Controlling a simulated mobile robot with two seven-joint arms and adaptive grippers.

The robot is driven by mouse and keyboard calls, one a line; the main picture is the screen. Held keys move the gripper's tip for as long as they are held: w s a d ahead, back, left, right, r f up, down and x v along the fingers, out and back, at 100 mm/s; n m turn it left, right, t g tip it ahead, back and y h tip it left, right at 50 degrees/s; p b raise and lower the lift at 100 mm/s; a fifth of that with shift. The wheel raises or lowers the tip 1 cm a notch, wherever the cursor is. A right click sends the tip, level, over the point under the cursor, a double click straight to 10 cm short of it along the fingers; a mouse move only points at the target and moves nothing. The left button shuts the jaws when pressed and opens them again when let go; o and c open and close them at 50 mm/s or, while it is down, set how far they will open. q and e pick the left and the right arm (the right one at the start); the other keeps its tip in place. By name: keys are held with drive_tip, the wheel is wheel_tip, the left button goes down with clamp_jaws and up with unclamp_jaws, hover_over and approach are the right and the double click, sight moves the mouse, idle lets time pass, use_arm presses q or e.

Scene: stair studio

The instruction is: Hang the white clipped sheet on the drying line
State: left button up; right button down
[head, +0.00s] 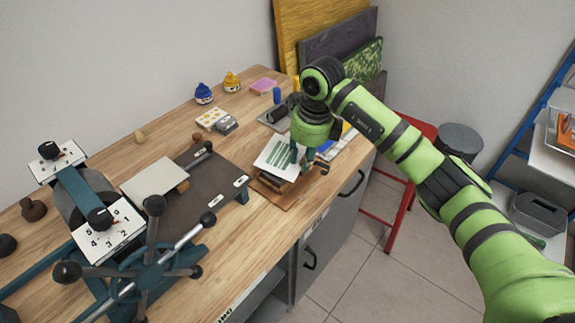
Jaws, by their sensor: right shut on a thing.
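My right gripper (301,161) points down over the right end of the wooden bench. It is shut on a white sheet with green stripes (275,160), at the sheet's right side. The sheet lies over or just above a small dark stand on a brown board (270,196); I cannot tell whether they touch. The fingers hide part of the sheet's right edge, and I cannot make out a clip. I cannot make out a drying line in this view. My left gripper is not in view.
An etching press with a spoked wheel (150,265) fills the bench's left front; a pale plate (154,178) lies on its bed. Blue (204,94) and yellow (231,82) bottles stand behind. A red stool (398,190) and blue shelf rack (538,118) are at right.

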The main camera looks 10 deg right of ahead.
drive_tip(key=shift+r+p, duration=0.55)
drive_tip(key=shift+r, duration=0.65)
drive_tip(key=s+d+r+p, duration=0.1)
drive_tip(key=s+d+r, duration=0.2)
drive_tip(key=s+d, duration=0.3)
drive_tip(key=shift+s+p, duration=0.35)
drive_tip(key=shift+s, duration=0.6)
